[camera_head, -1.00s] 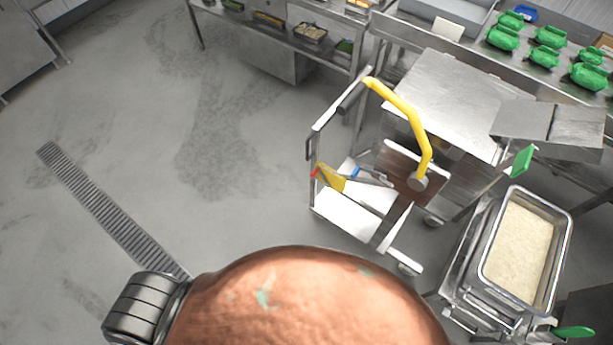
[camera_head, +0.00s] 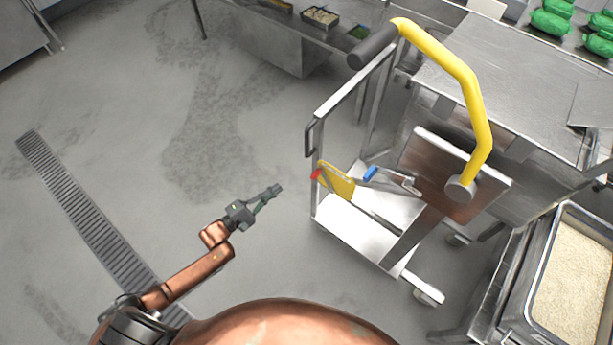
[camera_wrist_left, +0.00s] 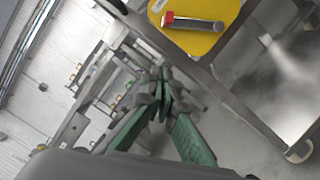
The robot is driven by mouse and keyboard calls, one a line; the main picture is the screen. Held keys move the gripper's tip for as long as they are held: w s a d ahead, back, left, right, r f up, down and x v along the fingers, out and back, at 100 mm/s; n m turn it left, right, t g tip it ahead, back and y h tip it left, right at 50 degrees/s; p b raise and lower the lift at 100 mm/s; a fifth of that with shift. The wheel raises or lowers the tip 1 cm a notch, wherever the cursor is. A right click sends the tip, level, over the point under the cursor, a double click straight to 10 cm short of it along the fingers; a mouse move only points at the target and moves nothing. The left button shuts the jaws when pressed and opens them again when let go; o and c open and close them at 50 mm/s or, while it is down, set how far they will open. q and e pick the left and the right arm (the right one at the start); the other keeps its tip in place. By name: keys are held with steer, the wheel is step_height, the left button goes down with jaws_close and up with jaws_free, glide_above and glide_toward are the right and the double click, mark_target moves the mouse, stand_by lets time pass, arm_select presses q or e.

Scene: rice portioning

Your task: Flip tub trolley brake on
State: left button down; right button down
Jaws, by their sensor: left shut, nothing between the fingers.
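A steel trolley (camera_head: 345,232) with a tall yellow arm (camera_head: 465,80) stands right of centre in the head view. On its near left post is a yellow plate (camera_head: 337,181) with a small red-tipped lever (camera_head: 316,174); both also show in the left wrist view, as a yellow plate (camera_wrist_left: 208,38) and a red-tipped metal lever (camera_wrist_left: 190,22). I cannot tell the brake's setting. My left gripper (camera_head: 279,188) is shut and empty, left of the trolley and apart from it. Its green-padded fingers (camera_wrist_left: 164,100) show in the wrist view. My right gripper is out of view.
A steel tub of rice (camera_head: 537,285) stands on a frame at the right. A steel table (camera_head: 470,85) is behind the trolley, with green packs (camera_head: 550,22) beyond. A floor drain (camera_head: 85,215) runs at the left. The floor left of the trolley is clear.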

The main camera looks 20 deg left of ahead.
arm_select(q)
steer(key=shift+r, duration=0.15)
